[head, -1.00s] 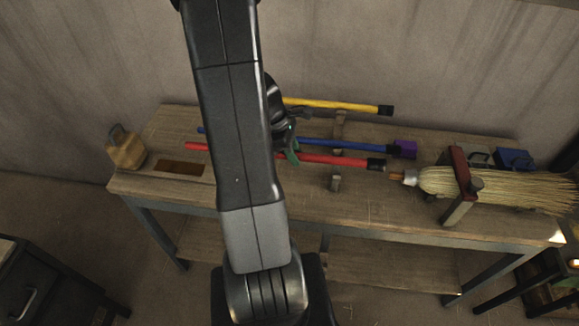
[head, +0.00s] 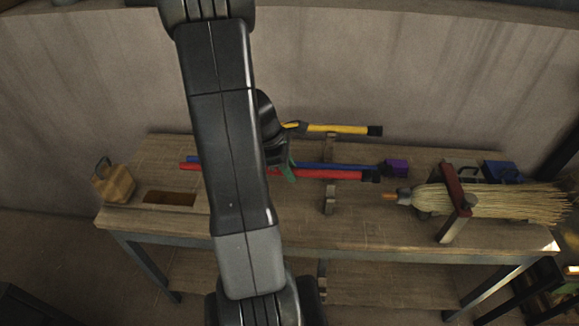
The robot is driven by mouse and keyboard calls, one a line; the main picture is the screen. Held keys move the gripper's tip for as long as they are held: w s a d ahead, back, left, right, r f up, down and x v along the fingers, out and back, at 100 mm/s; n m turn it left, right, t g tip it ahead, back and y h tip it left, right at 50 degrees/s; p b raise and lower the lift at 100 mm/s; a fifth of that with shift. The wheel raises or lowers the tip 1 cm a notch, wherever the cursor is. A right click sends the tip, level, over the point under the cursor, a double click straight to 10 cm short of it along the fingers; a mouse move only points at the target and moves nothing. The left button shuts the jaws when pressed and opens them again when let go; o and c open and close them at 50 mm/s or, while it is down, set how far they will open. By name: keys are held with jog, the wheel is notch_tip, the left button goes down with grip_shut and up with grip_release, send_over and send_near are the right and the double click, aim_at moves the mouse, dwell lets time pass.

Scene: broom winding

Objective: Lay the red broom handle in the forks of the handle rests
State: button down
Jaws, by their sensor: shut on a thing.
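The red broom handle (head: 325,174) lies roughly level across the bench, its black end pointing right. My gripper (head: 289,173), with a green fingertip showing, is shut on it near its middle; my arm hides part of the grip and of the handle's left half. One handle rest (head: 330,203) shows below the red handle, and a wooden upright (head: 332,146) shows above it. I cannot tell whether the handle touches a fork.
A blue handle (head: 345,167) with a purple end (head: 396,168) lies just behind the red one. A yellow handle (head: 340,129) lies farther back. A straw broom head (head: 490,202) sits in a red-topped clamp (head: 453,188) at right.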

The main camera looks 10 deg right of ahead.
notch_tip(320, 180, down, 8)
jog(key=b, duration=0.5)
jog(key=shift+r+b, duration=0.15)
jog(key=shift+b, duration=0.25)
jog(key=c, duration=1)
grip_release()
jog(key=shift+c, duration=0.2)
jog(key=v, duration=1.4)
